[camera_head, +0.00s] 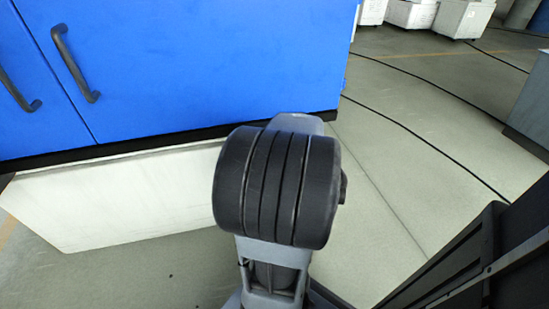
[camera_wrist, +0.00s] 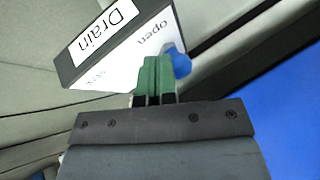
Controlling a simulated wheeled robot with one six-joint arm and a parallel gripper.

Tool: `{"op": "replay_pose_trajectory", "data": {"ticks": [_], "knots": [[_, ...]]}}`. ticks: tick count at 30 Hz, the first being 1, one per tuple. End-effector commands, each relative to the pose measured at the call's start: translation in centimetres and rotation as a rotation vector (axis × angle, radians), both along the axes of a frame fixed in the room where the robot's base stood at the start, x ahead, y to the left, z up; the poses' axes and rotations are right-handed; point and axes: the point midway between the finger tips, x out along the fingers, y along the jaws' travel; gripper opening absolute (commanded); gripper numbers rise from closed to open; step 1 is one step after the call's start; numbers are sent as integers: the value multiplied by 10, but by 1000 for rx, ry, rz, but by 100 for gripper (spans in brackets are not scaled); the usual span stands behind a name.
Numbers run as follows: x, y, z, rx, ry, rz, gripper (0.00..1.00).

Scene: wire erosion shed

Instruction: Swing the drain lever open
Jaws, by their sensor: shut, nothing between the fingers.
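The drain unit shows in the wrist view as a dark box with a white label reading "Drain" (camera_wrist: 97,28). Its white face (camera_wrist: 125,58) carries the word "open" and a second, blurred word at lower left. A blue rounded piece (camera_wrist: 182,66), which looks like part of the drain lever, shows at the right edge of this face. My gripper (camera_wrist: 157,62) has green fingertips set together, with nothing between them. They overlap the white face in the picture, just left of the blue piece; I cannot tell whether they touch it. The rest of the lever is hidden.
My arm hides the middle. Black cables (camera_head: 420,137) cross the floor at right. White crates (camera_head: 462,18) stand far back.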

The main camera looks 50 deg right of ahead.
Motion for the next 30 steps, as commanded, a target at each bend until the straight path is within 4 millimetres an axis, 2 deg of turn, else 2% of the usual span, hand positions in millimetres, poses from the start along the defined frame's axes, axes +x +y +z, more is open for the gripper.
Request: {"op": "replay_pose_trajectory", "data": {"ticks": [5, 9, 15, 21, 30], "knots": [[-20, -1, -3, -7, 1, 1, 0], [-34, 8, 27, -12, 0, 5, 0], [-55, 19, 56, -13, 1, -7, 0], [-66, 28, 74, -10, 2, -5, 0], [-71, 33, 81, -9, 3, -2, 0]]}}
